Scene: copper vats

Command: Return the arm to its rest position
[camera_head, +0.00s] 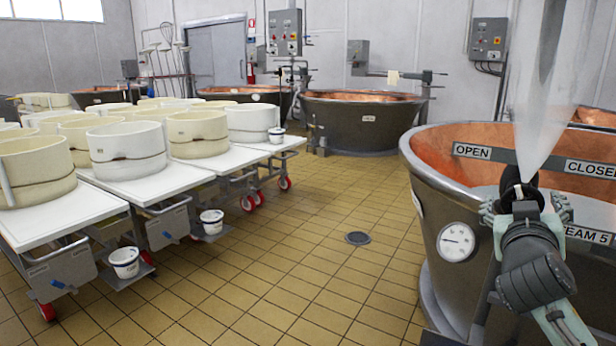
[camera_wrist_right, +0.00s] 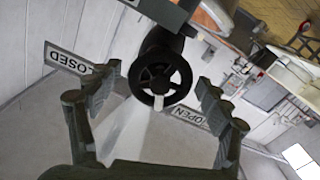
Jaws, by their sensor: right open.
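My right gripper (camera_head: 525,207) is at the near vat on the right, its fingers spread. In the right wrist view the open fingers (camera_wrist_right: 158,82) stand on either side of a black round handwheel (camera_wrist_right: 160,72), with gaps showing; they are not closed on it. In the head view the wheel is mostly hidden behind my right gripper and wrist. A white, see-through plume (camera_head: 540,90) rises from there. A plate reads OPEN (camera_head: 472,152) and CLOSED, cut off by the frame edge; a lower label (camera_head: 590,236) reads partly "EAM 5". My left gripper is not in view.
The near copper vat (camera_head: 436,205) with a round gauge (camera_head: 456,242) fills the right. More vats (camera_head: 360,122) stand by the back wall. Wheeled tables (camera_head: 120,196) with cream round moulds (camera_head: 128,150) stand on the left. The tiled floor between (camera_head: 290,260) is clear, with a drain (camera_head: 358,238).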

